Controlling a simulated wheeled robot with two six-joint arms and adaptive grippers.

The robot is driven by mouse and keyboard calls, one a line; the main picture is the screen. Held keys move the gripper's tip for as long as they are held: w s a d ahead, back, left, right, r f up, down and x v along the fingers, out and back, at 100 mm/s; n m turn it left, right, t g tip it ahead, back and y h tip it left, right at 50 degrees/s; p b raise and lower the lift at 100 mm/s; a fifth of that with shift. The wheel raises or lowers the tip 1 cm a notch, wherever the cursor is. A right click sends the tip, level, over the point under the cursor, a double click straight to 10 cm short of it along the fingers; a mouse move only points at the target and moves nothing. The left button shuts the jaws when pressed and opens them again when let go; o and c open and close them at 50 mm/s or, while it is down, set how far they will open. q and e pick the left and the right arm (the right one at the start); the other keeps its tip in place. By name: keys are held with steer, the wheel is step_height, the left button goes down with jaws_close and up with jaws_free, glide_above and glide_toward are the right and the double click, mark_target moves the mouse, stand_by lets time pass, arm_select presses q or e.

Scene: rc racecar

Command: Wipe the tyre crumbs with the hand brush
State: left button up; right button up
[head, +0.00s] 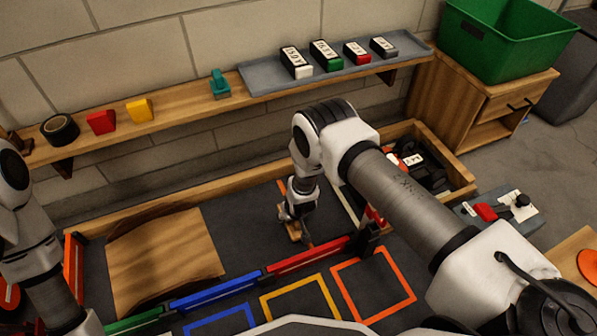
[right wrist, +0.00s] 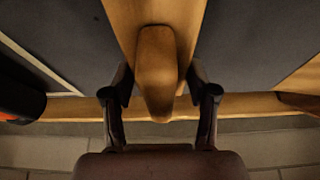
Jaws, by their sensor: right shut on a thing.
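My right gripper (head: 298,214) points down over the dark floor of the wood-edged track. It is shut on the wooden hand brush (head: 293,236), which is mostly hidden behind the gripper in the head view. In the right wrist view the brush's rounded wooden handle (right wrist: 156,70) sits between the two fingers of the gripper (right wrist: 160,95). The bristles cannot be seen. I cannot make out any tyre crumbs. My left arm comes in at the left edge, and its gripper is out of view.
A wooden ramp (head: 165,255) fills the track's left part. Blue (head: 215,289) and red (head: 308,256) barriers run along the front, before coloured squares. A shelf (head: 185,112) with blocks and tape runs behind. A wooden bin (head: 455,178) holding dark parts stands right.

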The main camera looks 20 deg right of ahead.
steer(key=shift+r+p, duration=1.9)
steer(key=shift+r, duration=1)
